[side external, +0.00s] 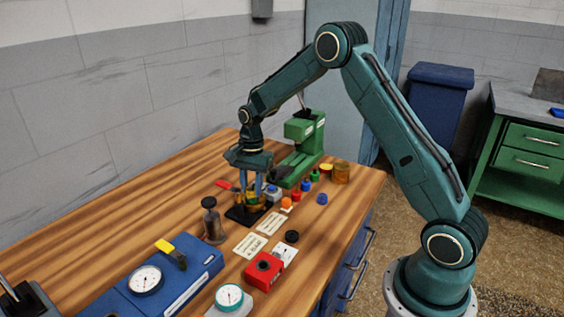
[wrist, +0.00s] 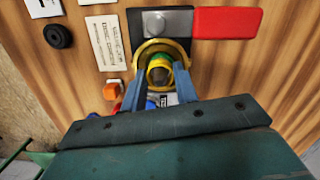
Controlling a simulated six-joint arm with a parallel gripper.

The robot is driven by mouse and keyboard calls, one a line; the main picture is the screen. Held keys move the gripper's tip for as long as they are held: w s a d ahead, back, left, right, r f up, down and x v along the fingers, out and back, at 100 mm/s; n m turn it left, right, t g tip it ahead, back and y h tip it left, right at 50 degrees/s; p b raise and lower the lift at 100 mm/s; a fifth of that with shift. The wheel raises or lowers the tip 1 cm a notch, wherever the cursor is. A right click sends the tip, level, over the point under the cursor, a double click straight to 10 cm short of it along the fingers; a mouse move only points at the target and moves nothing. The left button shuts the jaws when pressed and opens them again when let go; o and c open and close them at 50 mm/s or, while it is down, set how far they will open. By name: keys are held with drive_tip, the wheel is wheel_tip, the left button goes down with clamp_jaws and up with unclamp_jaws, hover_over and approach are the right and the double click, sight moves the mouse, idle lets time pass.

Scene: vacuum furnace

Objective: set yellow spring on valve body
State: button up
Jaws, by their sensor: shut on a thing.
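My gripper (side external: 252,194) points down over the black plate (side external: 240,217) on the wooden bench. In the wrist view its two blue fingers (wrist: 160,70) are closed on a small yellow ring, which looks like the yellow spring (wrist: 153,63), with green showing inside it. A brass-coloured body, apparently the valve body (wrist: 149,46), curves around the far side of the spring; it also shows between and below the fingers in the side view (side external: 245,203). The spring appears directly over or within this body. Whether it touches or is seated I cannot tell.
A red handle (wrist: 228,22) lies beside the black plate. Small coloured parts, including an orange one (side external: 286,203), stand close on the right. A green press (side external: 302,145) stands behind, a dark-topped metal pot (side external: 213,225) left, and paper cards (side external: 250,245) in front.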

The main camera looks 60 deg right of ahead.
drive_tip(key=o, duration=1.4)
drive_tip(key=shift+r, duration=0.15)
drive_tip(key=shift+r, duration=3.55)
drive_tip(key=shift+r, duration=0.1)
